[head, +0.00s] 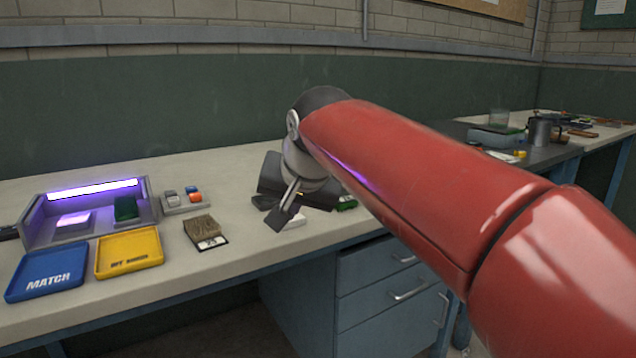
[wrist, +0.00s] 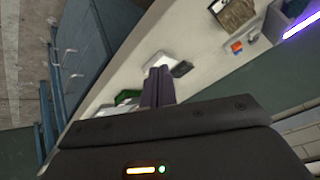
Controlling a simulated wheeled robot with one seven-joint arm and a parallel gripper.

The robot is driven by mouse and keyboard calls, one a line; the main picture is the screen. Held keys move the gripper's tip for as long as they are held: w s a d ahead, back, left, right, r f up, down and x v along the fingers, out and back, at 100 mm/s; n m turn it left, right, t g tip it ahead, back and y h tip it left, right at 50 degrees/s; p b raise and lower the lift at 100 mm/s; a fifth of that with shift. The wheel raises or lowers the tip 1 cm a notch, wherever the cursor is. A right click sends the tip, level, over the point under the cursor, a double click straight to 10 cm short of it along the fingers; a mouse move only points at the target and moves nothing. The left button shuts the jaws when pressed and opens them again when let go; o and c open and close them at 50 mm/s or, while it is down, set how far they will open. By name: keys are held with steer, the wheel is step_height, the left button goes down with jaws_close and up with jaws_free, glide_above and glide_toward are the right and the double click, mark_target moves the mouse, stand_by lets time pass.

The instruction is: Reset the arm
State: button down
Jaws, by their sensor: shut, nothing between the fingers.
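My red arm reaches in from the right in the head view. My gripper (head: 284,212) hangs over the front part of the pale bench (head: 225,260), with its fingers pointing down and to the left. In the wrist view my gripper (wrist: 158,75) shows its dark fingers closed together with nothing between them. Below and around the fingers lie a white item (wrist: 163,62), a small dark item (wrist: 181,69) and a green item (wrist: 127,97). In the head view my gripper partly hides these items.
A grey box with a purple lamp (head: 93,189) stands at the left, holding a green piece (head: 125,208). In front are a blue MATCH tray (head: 46,274) and a yellow tray (head: 129,252). A brown turf sample (head: 204,229) and a small block holder (head: 184,204) sit between them and my gripper.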

steer(key=s+d+f+g+h, duration=0.1)
steer(key=s+d+f+h, duration=0.2)
steer(key=s+d+f, duration=1.7)
steer(key=shift+s+f+n+g, duration=0.3)
steer(key=shift+s+n+g, duration=0.1)
steer(key=shift+s, duration=0.5)
